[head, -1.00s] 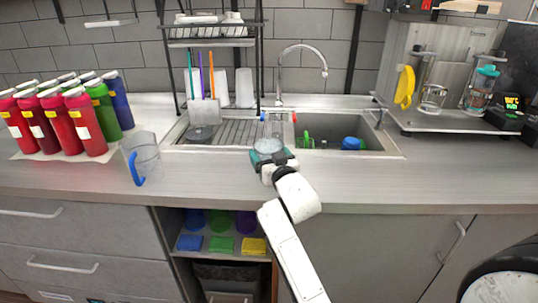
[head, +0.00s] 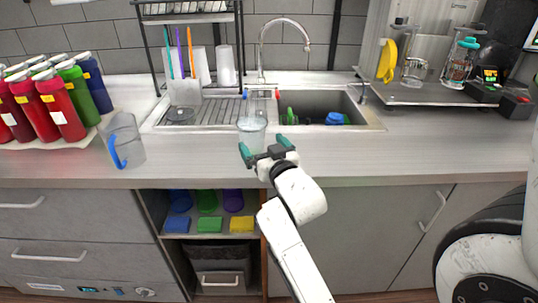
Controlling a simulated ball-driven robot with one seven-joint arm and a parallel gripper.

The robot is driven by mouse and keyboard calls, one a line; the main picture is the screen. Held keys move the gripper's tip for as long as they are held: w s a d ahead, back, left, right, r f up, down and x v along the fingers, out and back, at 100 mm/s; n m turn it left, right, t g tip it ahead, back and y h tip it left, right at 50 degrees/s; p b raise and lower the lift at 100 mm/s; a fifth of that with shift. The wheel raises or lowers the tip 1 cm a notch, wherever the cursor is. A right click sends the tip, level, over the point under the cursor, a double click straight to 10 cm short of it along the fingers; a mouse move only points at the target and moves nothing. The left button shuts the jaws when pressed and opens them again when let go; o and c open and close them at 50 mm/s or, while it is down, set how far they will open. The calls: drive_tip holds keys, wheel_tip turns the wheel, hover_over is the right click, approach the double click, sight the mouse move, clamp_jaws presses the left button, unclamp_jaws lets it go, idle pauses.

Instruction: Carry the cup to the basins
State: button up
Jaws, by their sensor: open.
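A clear cup (head: 252,132) stands upright on the counter just in front of the sink, near the divider between its two sides. My gripper (head: 267,149) is open, with its teal fingertips apart just on the near side of the cup. The fingers do not appear to hold the cup. The right basin (head: 372,124) of the sink holds green and blue items. The left side of the sink (head: 155,125) has a ribbed drain surface.
A clear pitcher with a blue handle (head: 122,142) stands left on the counter. Several coloured bottles (head: 60,105) are at far left. A dish rack (head: 190,15) stands behind the sink. Counter to the right of the gripper (head: 430,150) is clear.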

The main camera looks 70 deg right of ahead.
drive_tip(key=s+a+f+n+g+y, duration=0.3)
drive_tip(key=a+f+y, duration=0.5)
drive_tip(key=a+f, duration=0.85)
drive_tip(key=s+a+f+n+g+y, duration=0.4)
drive_tip(key=s+a+f+g, duration=0.4)
drive_tip(key=s+a+f, duration=0.2)
drive_tip(key=shift+s+a+f+n+g+y, duration=0.15)
drive_tip(key=shift+s+a+n+g+y, duration=0.2)
drive_tip(key=shift+s+a+n, duration=0.55)
drive_tip(key=shift+w+a, duration=0.1)
drive_tip(key=shift+w, duration=0.05)
drive_tip(key=shift+c, duration=0.4)
